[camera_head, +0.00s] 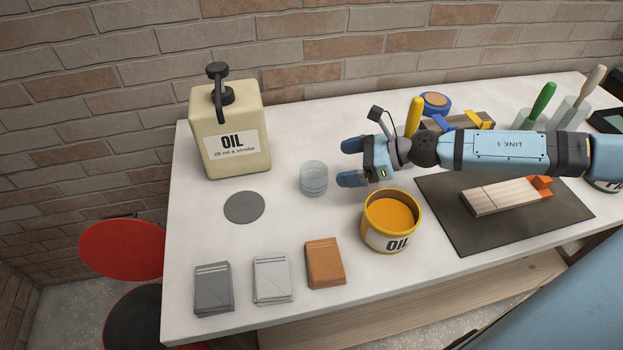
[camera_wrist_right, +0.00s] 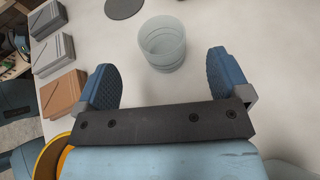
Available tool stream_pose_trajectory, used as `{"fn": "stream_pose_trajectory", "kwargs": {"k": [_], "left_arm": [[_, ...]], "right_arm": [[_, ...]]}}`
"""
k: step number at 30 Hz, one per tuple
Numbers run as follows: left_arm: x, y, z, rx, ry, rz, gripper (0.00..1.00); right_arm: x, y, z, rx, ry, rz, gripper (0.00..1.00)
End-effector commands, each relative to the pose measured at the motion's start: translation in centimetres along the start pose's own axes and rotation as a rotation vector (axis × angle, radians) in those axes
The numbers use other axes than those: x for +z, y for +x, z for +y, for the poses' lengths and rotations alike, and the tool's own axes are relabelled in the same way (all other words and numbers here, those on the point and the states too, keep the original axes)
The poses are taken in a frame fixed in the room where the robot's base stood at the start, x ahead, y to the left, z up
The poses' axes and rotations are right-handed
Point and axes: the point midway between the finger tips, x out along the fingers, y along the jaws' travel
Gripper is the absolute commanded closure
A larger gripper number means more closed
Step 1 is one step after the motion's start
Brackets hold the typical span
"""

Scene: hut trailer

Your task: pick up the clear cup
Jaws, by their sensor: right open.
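The clear cup (camera_head: 313,179) stands upright on the white table, left of my right gripper in the head view. My right gripper (camera_head: 351,163) comes in from the right and points at the cup. Its blue fingers are spread apart and empty, and the gripper (camera_wrist_right: 166,80) is apart from the cup.
An oil jug (camera_head: 228,131) with a pump stands at the back left, a grey disc (camera_head: 244,207) in front of it. An open orange oil tin (camera_head: 392,221) stands close below my right gripper. Several sanding pads, including an orange one (camera_head: 325,263), lie along the front edge.

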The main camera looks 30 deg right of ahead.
Motion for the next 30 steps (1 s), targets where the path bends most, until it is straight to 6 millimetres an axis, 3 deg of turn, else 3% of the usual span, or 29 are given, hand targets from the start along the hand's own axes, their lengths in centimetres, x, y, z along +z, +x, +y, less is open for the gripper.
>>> {"fn": "stream_pose_trajectory", "kwargs": {"k": [1,5,15,24,30], "left_arm": [[0.5,0.2,0.0,0.001,-0.002,-0.005,0.57],[0.6,0.4,0.1,0.002,-0.007,-0.009,0.57],[-1.4,-0.2,0.1,0.001,-0.002,0.019,0.57],[-1.3,-0.6,0.1,-0.001,0.009,0.012,0.57],[-1.3,-0.6,0.0,-0.002,0.015,0.014,0.57]], "right_arm": [[-1.5,0.6,0.1,0.001,0.006,0.001,0.05],[-3.6,1.5,0.1,0.000,0.005,0.000,0.05],[-3.2,4.0,0.0,0.000,0.000,-0.003,0.05],[-3.3,8.4,-0.1,-0.002,0.002,-0.003,0.05],[-3.5,9.0,0.0,-0.001,0.002,-0.001,0.05]]}}
